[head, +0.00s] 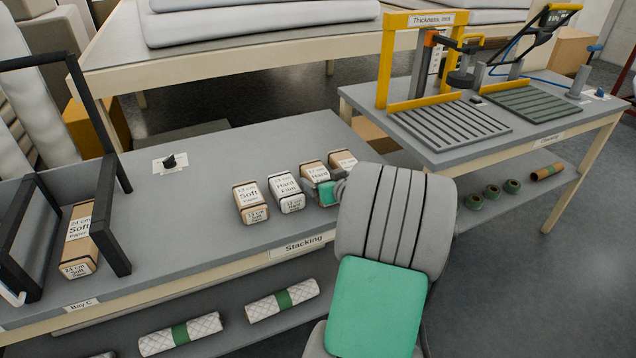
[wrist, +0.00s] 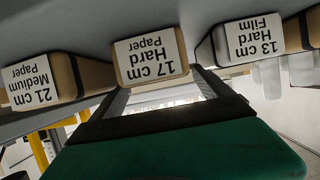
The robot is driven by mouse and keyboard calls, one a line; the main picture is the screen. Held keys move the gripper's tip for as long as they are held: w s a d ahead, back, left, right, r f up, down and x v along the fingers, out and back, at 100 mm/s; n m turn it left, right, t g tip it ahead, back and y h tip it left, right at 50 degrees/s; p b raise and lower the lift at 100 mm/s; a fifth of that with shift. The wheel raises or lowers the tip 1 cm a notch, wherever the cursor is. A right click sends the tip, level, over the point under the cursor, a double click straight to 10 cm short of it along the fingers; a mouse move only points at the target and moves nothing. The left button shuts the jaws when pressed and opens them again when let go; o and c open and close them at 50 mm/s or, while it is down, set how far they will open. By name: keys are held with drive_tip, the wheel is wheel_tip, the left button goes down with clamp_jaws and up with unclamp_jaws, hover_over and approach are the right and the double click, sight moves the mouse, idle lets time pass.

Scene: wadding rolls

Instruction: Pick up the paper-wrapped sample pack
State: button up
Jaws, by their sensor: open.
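Several paper-wrapped packs show, so which one is the sample pack I cannot tell. The brown 17 cm Hard Paper pack (head: 312,171) stands in the stacking row; it is upside down in the middle of the wrist view (wrist: 152,58). My gripper (head: 326,190) is open at its front end, with the fingers reaching toward it; whether they touch it is unclear. The 21 cm Medium Paper pack (head: 343,159) is at the row's right end, partly hidden by my arm. A brown Soft Paper pack (head: 250,203) is at the left end. A 24 cm Soft Paper pack (head: 80,240) sits in the black rack.
The white 13 cm Hard Film pack (head: 286,192) stands close beside the 17 cm pack. The grey stacking table (head: 180,230) is clear between rack and row. A black knob (head: 169,160) stands farther back. A yellow thickness frame (head: 390,60) is on the right table.

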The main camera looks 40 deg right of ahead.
sight(322, 177)
drive_tip(key=x, duration=0.3)
drive_tip(key=shift+f, duration=0.1)
drive_tip(key=c, duration=1.5)
